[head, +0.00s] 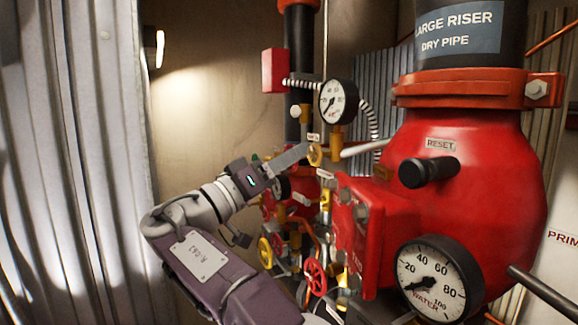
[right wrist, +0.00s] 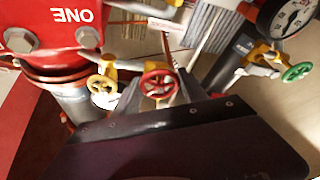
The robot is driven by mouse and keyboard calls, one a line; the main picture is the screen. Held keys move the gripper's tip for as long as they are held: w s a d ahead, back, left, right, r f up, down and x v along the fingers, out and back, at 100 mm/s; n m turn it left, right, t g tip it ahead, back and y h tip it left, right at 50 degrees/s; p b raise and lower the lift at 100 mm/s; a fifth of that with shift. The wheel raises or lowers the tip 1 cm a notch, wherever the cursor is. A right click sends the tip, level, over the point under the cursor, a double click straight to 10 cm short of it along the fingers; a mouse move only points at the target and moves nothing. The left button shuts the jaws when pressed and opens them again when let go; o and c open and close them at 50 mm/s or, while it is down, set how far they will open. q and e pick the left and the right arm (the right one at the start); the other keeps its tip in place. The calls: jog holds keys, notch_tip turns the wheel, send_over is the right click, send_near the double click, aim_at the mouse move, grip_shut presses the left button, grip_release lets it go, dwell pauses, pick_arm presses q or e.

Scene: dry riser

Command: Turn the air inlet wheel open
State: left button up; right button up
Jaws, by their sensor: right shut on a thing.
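A small red handwheel (right wrist: 158,83) is between the fingertips of my right gripper (right wrist: 158,97) in the right wrist view. The gripper is shut on it. In the head view my right gripper (head: 305,150) reaches to the valve cluster left of the big red riser body, and its finger hides the red wheel. The small tag (right wrist: 166,25) near the red wheel is too blurred to read. My left gripper is not in view.
The red riser body (head: 470,165) with a RESET knob (head: 428,172) and a large gauge (head: 438,280) stands right. A smaller gauge (head: 338,101) is above the gripper. Another red wheel (head: 315,278) sits lower. A green wheel (right wrist: 296,72) is nearby. Corrugated metal (head: 70,130) stands left.

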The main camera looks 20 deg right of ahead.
jog(key=shift+n+t, duration=0.4)
jog(key=shift+n, duration=0.3)
jog(key=o, duration=1.4)
jog(key=shift+c, duration=0.2)
jog(key=shift+d, duration=0.1)
jog(key=b+v, duration=0.2)
jog(key=v, duration=0.7)
jog(key=shift+r, duration=0.1)
